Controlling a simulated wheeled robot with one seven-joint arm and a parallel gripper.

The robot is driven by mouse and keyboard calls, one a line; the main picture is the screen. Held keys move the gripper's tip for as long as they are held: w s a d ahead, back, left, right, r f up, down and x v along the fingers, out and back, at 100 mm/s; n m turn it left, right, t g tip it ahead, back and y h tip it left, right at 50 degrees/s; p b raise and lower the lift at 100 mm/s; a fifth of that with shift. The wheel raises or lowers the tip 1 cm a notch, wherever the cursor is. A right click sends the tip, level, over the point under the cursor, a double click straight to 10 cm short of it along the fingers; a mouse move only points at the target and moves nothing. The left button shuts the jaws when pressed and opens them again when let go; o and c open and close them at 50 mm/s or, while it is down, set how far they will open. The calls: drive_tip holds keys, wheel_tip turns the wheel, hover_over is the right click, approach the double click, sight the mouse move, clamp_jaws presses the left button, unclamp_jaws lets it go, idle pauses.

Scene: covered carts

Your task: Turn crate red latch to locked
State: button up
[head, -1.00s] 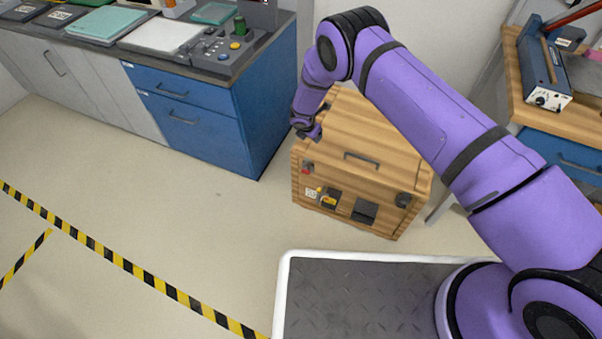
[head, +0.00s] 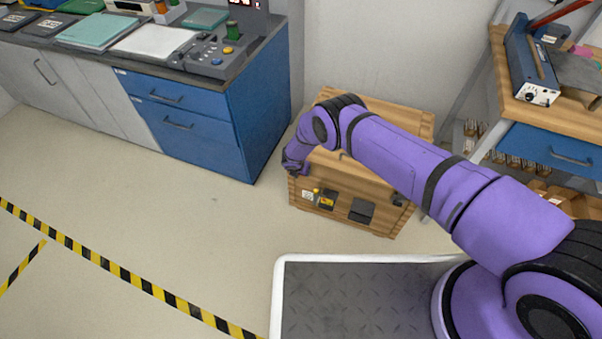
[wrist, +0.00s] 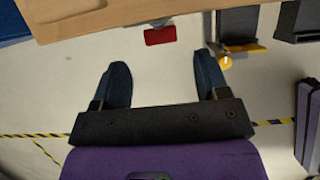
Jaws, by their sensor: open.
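The wooden crate (head: 370,190) stands on the floor beyond my base, with its fittings on the front face. The red latch (wrist: 160,35) shows in the wrist view just below the crate's wooden edge, beyond the gap between my fingertips. In the head view my gripper and wrist hide the latch. My gripper (wrist: 160,72) is open and empty, its two dark fingers apart on either side of the latch's line and not visibly touching it. In the head view my gripper (head: 292,170) is at the crate's front left upper corner.
A yellow-handled fitting (wrist: 226,61) on a dark block sits right of the red latch, close to my right finger. A dark box (head: 361,210) is further right on the crate front. A blue cabinet (head: 205,125) stands left; open floor lies between.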

drive_tip(key=shift+x, duration=2.35)
drive_tip(key=c, duration=0.9)
